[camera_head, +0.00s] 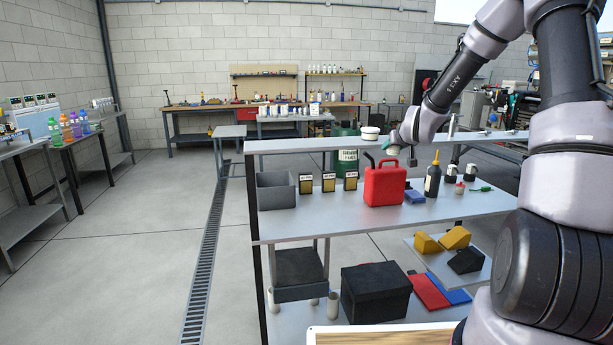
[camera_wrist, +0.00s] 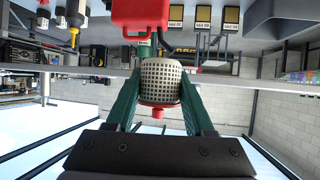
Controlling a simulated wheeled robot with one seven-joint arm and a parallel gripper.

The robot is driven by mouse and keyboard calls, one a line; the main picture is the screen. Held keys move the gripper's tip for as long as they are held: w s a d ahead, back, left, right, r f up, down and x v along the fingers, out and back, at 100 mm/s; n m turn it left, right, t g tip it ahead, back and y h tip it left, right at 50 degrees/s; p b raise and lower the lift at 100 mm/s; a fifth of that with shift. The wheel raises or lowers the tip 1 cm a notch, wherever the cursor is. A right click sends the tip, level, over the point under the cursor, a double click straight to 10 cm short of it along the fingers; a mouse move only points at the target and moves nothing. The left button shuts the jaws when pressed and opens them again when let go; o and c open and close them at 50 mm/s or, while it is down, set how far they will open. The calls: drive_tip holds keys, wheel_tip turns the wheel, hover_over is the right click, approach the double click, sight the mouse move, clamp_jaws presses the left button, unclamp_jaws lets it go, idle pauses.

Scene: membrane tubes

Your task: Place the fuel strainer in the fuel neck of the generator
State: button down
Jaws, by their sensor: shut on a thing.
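My gripper (camera_wrist: 162,70) has its two green fingers on either side of a pale mesh cup, the fuel strainer (camera_wrist: 160,84), and is shut on it. The strainer has a red knob (camera_wrist: 158,112) at its end on the near side in the wrist view. In the head view my gripper (camera_head: 397,143) is at the shelf's upper level, above and just behind the red fuel can (camera_head: 384,186).
The red can stands on the middle shelf (camera_head: 330,222) among a grey bin (camera_head: 277,190), small dark boxes (camera_head: 329,182) and a dark bottle (camera_head: 432,179). The floor at left is clear.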

drive_tip(key=s+f, duration=1.2)
drive_tip(key=shift+s+a+f, duration=0.2)
drive_tip(key=shift+s, duration=0.15)
